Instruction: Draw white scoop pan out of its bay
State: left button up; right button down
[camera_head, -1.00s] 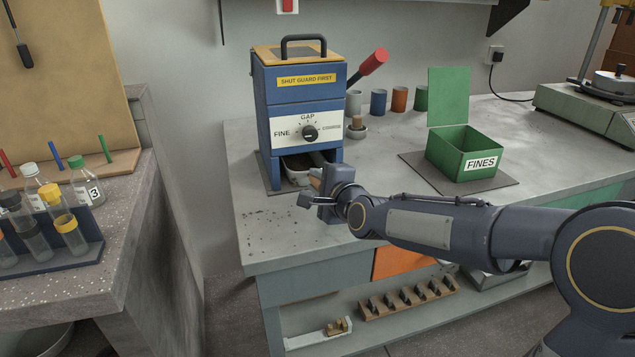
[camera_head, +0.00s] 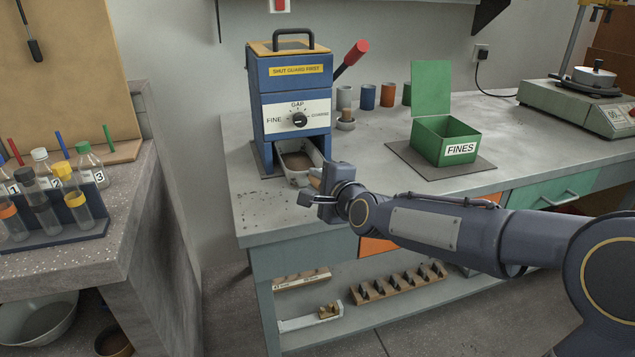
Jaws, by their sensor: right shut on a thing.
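The white scoop pan (camera_head: 294,147) sits partly out of the bay at the foot of the blue grinder (camera_head: 290,85). It holds brown grounds (camera_head: 297,161), and its rear end is still under the machine. My right gripper (camera_head: 316,187) is at the pan's front end, shut on its tan handle (camera_head: 315,177); the jaws hide part of the handle. My left gripper is not in view.
A green open box labelled FINES (camera_head: 461,150) stands on a dark mat to the right. Small coloured cups (camera_head: 367,97) and a small bowl with a brush (camera_head: 345,122) stand behind. The bench's front left is clear apart from dark crumbs.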

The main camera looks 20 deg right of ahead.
jog(key=c, duration=1.2)
grip_release()
jog(key=shift+o, duration=0.2)
jog(key=p+v, duration=0.1)
jog(key=v, duration=0.6)
jog(key=shift+s, duration=0.35)
jog(key=shift+d, duration=0.1)
jog(key=s+d+f+n+g, duration=0.1)
jog(key=s+f+n+g, duration=0.2)
jog(key=s+f+n, duration=0.45)
jog(key=s+f+n+g, duration=0.2)
jog(key=s+n+g, duration=0.15)
jog(key=s, duration=0.75)
jog(key=s+d+f+n+g, duration=0.1)
jog(key=s+f+n+g, duration=0.25)
jog(key=s+n, duration=0.45)
notch_tip(320, 180, up, 25)
jog(key=s+m+p, duration=0.1)
jog(key=m+p, duration=0.1)
jog(key=p, duration=2.3)
jog(key=shift+s+t+y+p, duration=0.3)
jog(key=shift+s, duration=0.1)
